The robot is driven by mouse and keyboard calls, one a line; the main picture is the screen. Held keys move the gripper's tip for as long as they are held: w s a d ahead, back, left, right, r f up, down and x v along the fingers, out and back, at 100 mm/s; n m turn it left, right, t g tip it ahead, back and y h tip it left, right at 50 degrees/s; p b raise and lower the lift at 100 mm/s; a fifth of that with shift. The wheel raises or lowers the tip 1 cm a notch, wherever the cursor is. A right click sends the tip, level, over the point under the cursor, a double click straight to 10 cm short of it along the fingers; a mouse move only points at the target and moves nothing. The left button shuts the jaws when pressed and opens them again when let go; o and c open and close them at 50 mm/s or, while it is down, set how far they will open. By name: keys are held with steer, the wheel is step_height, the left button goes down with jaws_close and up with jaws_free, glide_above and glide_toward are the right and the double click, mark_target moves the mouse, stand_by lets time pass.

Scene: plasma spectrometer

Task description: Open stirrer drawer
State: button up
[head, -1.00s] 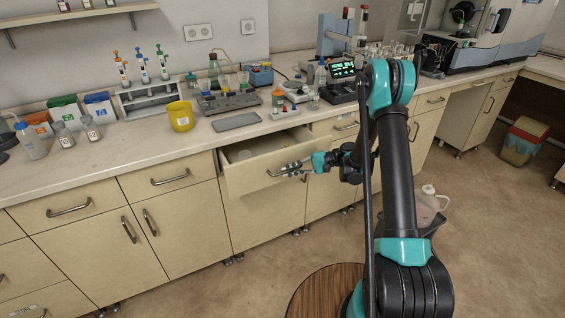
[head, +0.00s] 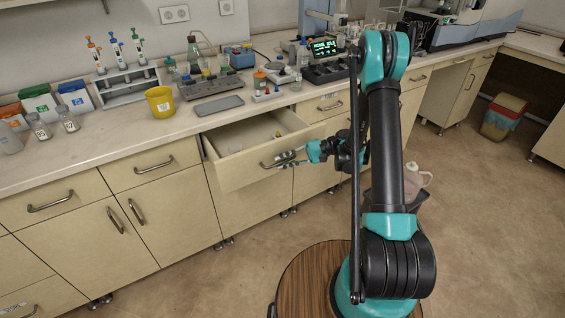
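The stirrer drawer (head: 240,170) is a beige drawer under the bench, pulled well out from the cabinet. Its inside shows, with a small yellow item and pale things near the back. Its metal handle (head: 270,165) is on the front panel. My gripper (head: 284,160) is at the right part of this handle, with its fingers around the bar. It looks shut on the handle, though the fingers are small in view and partly overlap the bar.
The bench top (head: 150,140) above carries a yellow beaker (head: 160,101), a grey tray (head: 219,105), a stirrer plate and bottles. Neighbouring drawers (head: 141,165) are closed. Open floor (head: 480,210) lies to the right.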

steer(key=v, duration=0.7)
steer(key=shift+d, duration=0.25)
